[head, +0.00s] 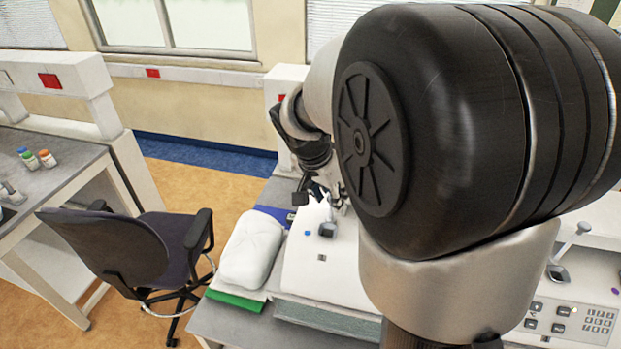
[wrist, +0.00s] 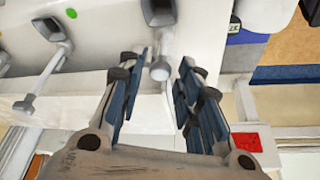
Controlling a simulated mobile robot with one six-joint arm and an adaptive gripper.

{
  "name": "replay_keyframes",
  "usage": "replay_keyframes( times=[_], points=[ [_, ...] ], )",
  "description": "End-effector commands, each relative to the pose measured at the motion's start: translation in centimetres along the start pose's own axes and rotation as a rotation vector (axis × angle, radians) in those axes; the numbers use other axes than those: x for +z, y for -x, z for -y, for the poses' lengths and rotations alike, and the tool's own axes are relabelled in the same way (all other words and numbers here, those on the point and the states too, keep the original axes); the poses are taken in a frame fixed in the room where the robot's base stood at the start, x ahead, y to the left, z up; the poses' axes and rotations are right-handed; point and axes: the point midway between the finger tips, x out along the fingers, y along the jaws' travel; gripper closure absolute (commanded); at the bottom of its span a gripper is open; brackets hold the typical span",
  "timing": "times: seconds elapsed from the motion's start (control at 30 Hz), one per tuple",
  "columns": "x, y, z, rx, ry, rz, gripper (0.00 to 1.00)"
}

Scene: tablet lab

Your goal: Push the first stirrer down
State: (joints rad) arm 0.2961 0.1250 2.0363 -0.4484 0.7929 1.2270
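A stirrer (wrist: 160,70), a white rod end with a round knob below a dark grey bracket, shows between my fingertips in the wrist view. In the head view its grey bracket (head: 327,229) is on the white machine top. My gripper (wrist: 166,66) is open, with one blue-grey finger on each side of the knob; I see no clear contact. A second stirrer (wrist: 48,80) with a grey bracket stands to the left in the wrist view.
The white machine (head: 315,265) stands on a grey bench, with a keypad (head: 570,322) at right. A white bundle (head: 252,250) lies beside it. An office chair (head: 130,245) stands on the floor at left. My arm covers much of the machine in the head view.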

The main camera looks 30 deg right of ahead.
Motion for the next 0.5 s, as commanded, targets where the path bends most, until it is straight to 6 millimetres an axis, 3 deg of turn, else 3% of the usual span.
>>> replay_keyframes(
  times=[0.4,0.5],
  points=[
    [-0.01,0.03,0.01,0.000,0.000,0.000,0.98],
    [-0.01,0.03,0.01,0.000,0.000,0.000,1.00]
  ],
)
